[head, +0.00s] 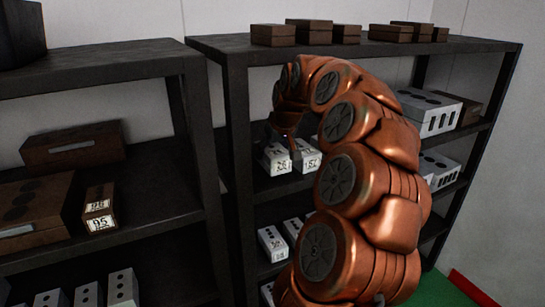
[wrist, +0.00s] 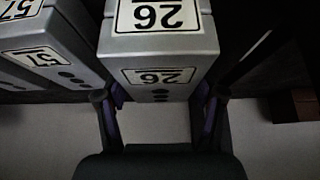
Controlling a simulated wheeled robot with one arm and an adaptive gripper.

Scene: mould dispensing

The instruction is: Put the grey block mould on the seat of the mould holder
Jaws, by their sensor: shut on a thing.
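A grey block mould (wrist: 160,50) with labels reading 26 is upside down in the wrist view, between the two fingers of my gripper (wrist: 156,105). The gripper is shut on it. In the head view the same block (head: 276,160) shows on the middle shelf of the right rack, with my gripper just above it, mostly hidden by my arm. I cannot tell whether the block still touches the shelf. A second grey block (wrist: 45,60), labelled 57, stands close beside it. I cannot make out the mould holder or its seat in either view.
The dark right rack (head: 240,140) has an upright left of the block and a shelf above it. More grey blocks (head: 272,243) stand on the shelf below. Brown boxes (head: 310,32) lie on top. The left rack (head: 150,180) holds brown moulds.

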